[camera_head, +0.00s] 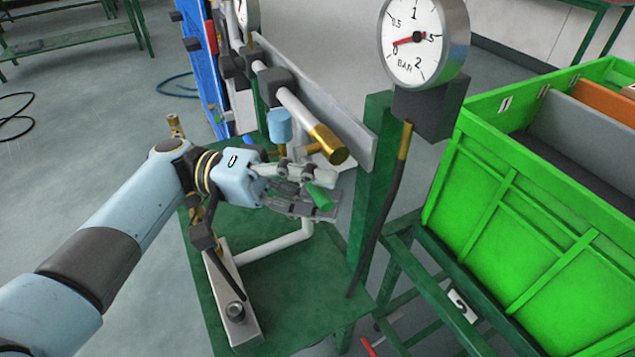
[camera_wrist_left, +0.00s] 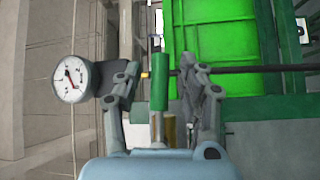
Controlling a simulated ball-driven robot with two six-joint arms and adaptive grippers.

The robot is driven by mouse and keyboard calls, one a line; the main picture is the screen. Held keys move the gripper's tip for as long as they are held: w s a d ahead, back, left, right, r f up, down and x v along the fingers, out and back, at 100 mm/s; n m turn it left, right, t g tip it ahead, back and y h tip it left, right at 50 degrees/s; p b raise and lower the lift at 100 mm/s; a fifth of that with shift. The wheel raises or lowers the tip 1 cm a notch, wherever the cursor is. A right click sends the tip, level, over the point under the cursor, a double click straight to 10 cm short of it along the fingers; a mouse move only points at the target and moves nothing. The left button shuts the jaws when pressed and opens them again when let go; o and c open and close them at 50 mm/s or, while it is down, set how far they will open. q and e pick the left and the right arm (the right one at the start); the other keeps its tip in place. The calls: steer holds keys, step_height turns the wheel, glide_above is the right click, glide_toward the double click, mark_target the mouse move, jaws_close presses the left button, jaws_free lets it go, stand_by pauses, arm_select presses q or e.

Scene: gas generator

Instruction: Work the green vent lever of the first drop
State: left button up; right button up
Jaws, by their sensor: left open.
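The green vent lever (camera_head: 320,198) sticks out by the pipework above the green bench, at the tip of my left gripper (camera_head: 311,190). In the left wrist view the green lever (camera_wrist_left: 159,82) stands upright between the two spread fingers of my left gripper (camera_wrist_left: 161,84), a little nearer the left finger. Gaps show on both sides of it, and the fingers are open. The lever's base is partly hidden by the gripper in the head view. My right gripper is not in view.
A pipe with a brass end (camera_head: 328,143) runs just above the gripper. A round pressure gauge (camera_head: 415,40) stands behind on a green post (camera_head: 372,180). A bright green crate (camera_head: 530,200) is at the right. A black hose (camera_head: 385,215) hangs beside the post.

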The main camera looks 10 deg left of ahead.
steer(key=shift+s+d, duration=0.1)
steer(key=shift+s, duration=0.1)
arm_select(q)
steer(key=shift+c, duration=1.1)
jaws_close()
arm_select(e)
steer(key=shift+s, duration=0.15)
arm_select(q)
steer(key=shift+f, duration=0.1)
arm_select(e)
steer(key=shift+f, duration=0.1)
